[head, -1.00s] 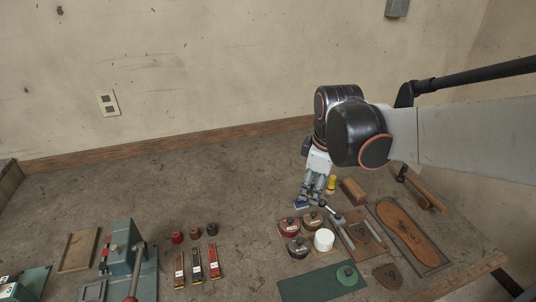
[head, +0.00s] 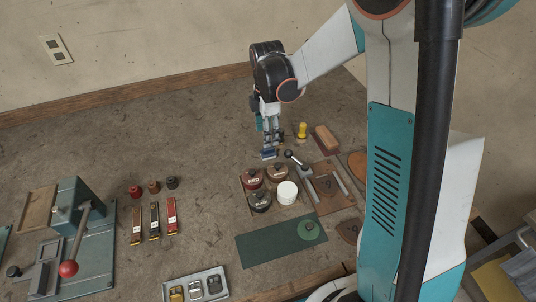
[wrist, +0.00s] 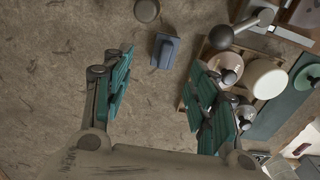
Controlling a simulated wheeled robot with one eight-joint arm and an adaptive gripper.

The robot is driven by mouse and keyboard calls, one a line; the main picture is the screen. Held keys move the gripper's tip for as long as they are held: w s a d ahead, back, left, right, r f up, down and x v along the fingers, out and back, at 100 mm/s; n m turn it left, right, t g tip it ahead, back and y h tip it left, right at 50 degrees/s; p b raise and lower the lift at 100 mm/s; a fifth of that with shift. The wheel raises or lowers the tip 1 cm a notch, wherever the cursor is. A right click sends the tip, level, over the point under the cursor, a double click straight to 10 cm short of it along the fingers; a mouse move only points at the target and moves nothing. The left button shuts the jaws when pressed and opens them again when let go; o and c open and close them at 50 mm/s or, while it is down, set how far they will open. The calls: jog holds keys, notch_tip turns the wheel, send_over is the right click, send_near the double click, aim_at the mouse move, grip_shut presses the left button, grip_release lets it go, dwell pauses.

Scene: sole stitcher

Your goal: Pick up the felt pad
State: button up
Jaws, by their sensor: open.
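A small blue block with a raised darker part, which may be the felt pad (wrist: 165,50), lies on the worktop. It also shows in the head view (head: 269,154), right below my gripper (head: 270,139). In the wrist view my gripper (wrist: 160,76) has its two teal-padded fingers spread wide, with nothing between them. The blue block lies beyond the fingertips, roughly in line with the gap, and looks untouched. The height of the fingers above the worktop is hard to judge.
A yellow piece (head: 302,131) stands behind. A green mat (head: 265,244) lies in front.

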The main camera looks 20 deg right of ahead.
aim_at(268, 149)
jog(key=shift+s+f+b, duration=0.15)
jog(key=shift+f+b, duration=0.6)
jog(key=shift+f, duration=1.25)
jog(key=shift+s+f+b, duration=0.15)
jog(key=shift+f+b, duration=0.55)
jog(key=shift+f, duration=1.25)
jog(key=shift+r, duration=0.1)
jog(key=c, duration=1)
